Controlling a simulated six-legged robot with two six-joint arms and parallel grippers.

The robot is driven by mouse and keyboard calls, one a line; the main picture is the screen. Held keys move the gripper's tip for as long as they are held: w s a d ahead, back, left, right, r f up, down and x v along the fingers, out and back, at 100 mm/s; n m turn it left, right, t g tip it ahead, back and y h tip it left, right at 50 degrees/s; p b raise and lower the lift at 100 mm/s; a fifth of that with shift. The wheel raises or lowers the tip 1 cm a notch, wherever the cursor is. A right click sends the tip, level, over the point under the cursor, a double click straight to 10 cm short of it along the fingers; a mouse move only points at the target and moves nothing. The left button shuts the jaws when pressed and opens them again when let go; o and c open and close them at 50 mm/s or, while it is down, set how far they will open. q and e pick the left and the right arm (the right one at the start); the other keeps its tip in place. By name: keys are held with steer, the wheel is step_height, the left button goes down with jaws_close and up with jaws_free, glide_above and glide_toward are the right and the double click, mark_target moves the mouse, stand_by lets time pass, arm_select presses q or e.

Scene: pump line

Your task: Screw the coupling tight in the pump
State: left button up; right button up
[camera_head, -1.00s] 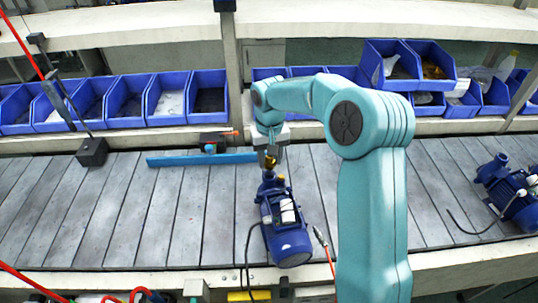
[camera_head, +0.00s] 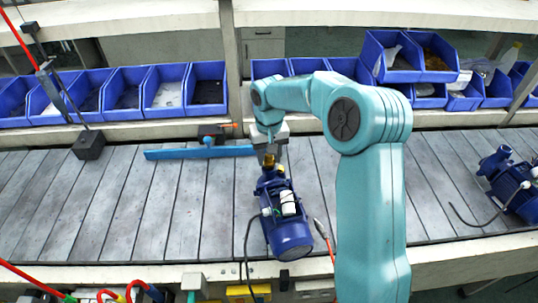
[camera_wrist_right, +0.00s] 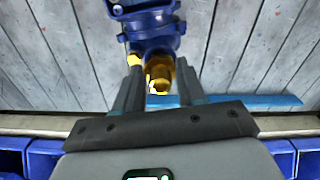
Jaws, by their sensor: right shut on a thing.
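The blue pump (camera_head: 284,220) lies on the slatted conveyor in the middle of the head view. Its blue front end also shows at the top of the right wrist view (camera_wrist_right: 152,28). The brass coupling (camera_wrist_right: 160,72) is at the pump's port, between the fingers of my right gripper (camera_wrist_right: 158,92); it shows small in the head view (camera_head: 269,160). My right gripper (camera_head: 270,158) points down over the port and is shut on the coupling. How deep the coupling sits in the port cannot be told. My left gripper is not in view.
A second blue pump (camera_head: 512,186) lies at the right of the conveyor. A blue bar (camera_head: 200,152) and a black block (camera_head: 89,145) lie left of the gripper. Blue bins (camera_head: 165,92) line the back. A cable and a red-hosed tool (camera_head: 322,232) are beside the pump.

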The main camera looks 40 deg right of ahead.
steer(key=shift+f, duration=0.2)
stand_by(0.5)
steer(key=o, duration=1.1)
steer(key=shift+o, duration=0.2)
steer(key=shift+r, duration=0.1)
steer(key=shift+r+p, duration=2.15)
steer(key=shift+r, duration=0.85)
steer(key=shift+f, duration=0.1)
step_height(320, 180, up, 16)
steer(key=shift+r, duration=0.2)
